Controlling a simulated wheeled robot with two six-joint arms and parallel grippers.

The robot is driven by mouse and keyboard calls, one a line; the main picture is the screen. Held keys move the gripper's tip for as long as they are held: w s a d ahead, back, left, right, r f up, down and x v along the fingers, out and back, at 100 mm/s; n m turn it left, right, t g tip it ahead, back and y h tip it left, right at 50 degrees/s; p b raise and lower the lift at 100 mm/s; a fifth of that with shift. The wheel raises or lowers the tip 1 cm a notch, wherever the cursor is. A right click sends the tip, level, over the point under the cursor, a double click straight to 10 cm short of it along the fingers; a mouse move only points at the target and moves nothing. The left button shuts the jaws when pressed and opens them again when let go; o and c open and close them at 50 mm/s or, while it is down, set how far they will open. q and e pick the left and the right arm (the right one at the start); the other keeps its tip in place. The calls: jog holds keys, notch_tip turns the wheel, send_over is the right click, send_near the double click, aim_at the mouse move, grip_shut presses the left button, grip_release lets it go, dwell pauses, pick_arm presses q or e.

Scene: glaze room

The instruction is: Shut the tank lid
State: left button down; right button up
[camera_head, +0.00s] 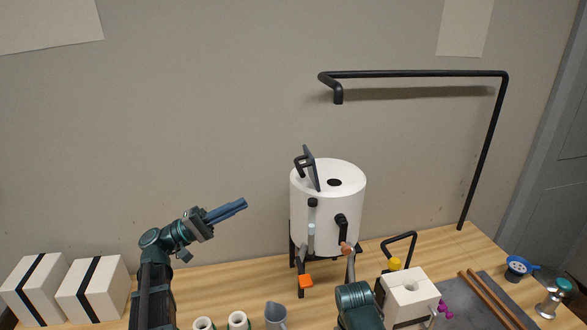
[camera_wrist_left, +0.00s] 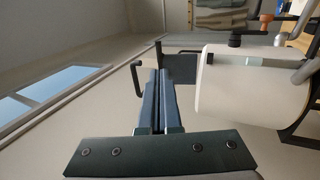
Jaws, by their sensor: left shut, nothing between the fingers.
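The white tank (camera_head: 328,215) stands on a dark frame against the wall. Its grey lid (camera_head: 313,172) is raised on edge at the left part of the tank's top, with a black handle (camera_head: 299,163) on its left face. A dark hole (camera_head: 334,182) shows in the top. My left gripper (camera_head: 244,203) is shut and empty, left of the tank and apart from the lid. In the left wrist view, its fingers (camera_wrist_left: 158,74) point toward the dark lid (camera_wrist_left: 181,68), with the handle (camera_wrist_left: 137,78) to their left and the white tank (camera_wrist_left: 250,88) to their right.
Two white boxes with black bands (camera_head: 95,289) stand at the far left. Jars (camera_head: 238,320) and a grey jug (camera_head: 275,315) are at the front. A white block (camera_head: 410,293) stands front right. A black pipe (camera_head: 420,74) rises behind on the right.

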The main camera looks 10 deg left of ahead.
pick_arm(q)
jog(key=p+x, duration=0.5)
jog(key=x, duration=0.9)
jog(key=shift+r, duration=0.1)
jog(key=shift+p, duration=0.35)
